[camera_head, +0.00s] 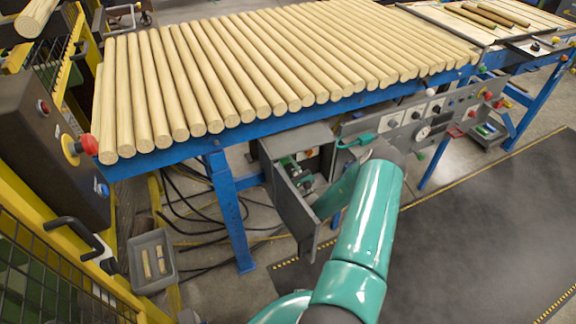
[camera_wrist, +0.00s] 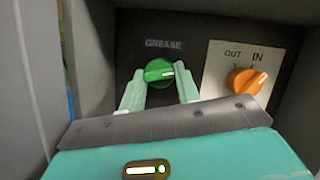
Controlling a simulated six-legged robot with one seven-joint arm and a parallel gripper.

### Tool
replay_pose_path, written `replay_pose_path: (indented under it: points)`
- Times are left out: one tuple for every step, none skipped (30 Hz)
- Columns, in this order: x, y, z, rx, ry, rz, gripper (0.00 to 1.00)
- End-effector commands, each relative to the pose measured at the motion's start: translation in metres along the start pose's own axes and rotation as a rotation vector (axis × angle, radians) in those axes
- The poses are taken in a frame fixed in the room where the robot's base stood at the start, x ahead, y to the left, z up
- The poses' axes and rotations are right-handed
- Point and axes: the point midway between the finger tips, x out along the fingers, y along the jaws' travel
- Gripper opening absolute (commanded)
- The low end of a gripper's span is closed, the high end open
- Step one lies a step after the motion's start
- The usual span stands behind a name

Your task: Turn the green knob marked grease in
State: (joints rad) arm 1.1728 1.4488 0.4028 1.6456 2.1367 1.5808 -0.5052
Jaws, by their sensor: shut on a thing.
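In the wrist view, the green knob (camera_wrist: 157,71) sits on a dark panel under the label GREASE (camera_wrist: 163,44).
The box's open door (camera_head: 290,205) hangs beside my arm. Wood rods (camera_head: 225,70) lie on the blue table above. A control panel (camera_head: 433,113) with several knobs and a gauge is right of the box. Cables (camera_head: 190,200) lie left; dark floor (camera_head: 480,220) is clear right.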

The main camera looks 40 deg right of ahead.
Motion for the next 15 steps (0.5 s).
replay_pose_path:
  points:
    - [-0.0017,0.0002,-0.0005,0.029,0.001,-0.013,0.09]
    - [-0.0017,0.0004,-0.0005,0.045,0.001,-0.02,0.09]
    - [-0.0016,0.0006,-0.0004,0.066,0.001,-0.028,0.09]
    - [-0.0016,0.0007,-0.0004,0.081,0.001,-0.034,0.09]
    - [-0.0018,0.0008,-0.0005,0.093,0.002,-0.04,0.09]
    - [-0.002,0.0011,-0.0007,0.109,0.003,-0.046,0.09]
    - [-0.0019,0.0014,-0.0007,0.12,0.003,-0.05,0.09]
    - [-0.0018,0.0016,-0.0006,0.13,0.002,-0.054,0.09]
    - [-0.0016,0.0018,-0.0005,0.14,0.002,-0.058,0.09]
    - [-0.0015,0.0018,-0.0004,0.147,0.002,-0.061,0.09]
    - [-0.0015,0.0018,-0.0004,0.153,0.002,-0.063,0.09]
    - [-0.0015,0.0018,-0.0004,0.159,0.002,-0.065,0.09]
    - [-0.0015,0.0018,-0.0005,0.163,0.002,-0.067,0.09]
    - [-0.0016,0.0018,-0.0005,0.166,0.002,-0.068,0.09]
    - [-0.0016,0.0018,-0.0005,0.168,0.002,-0.069,0.09]
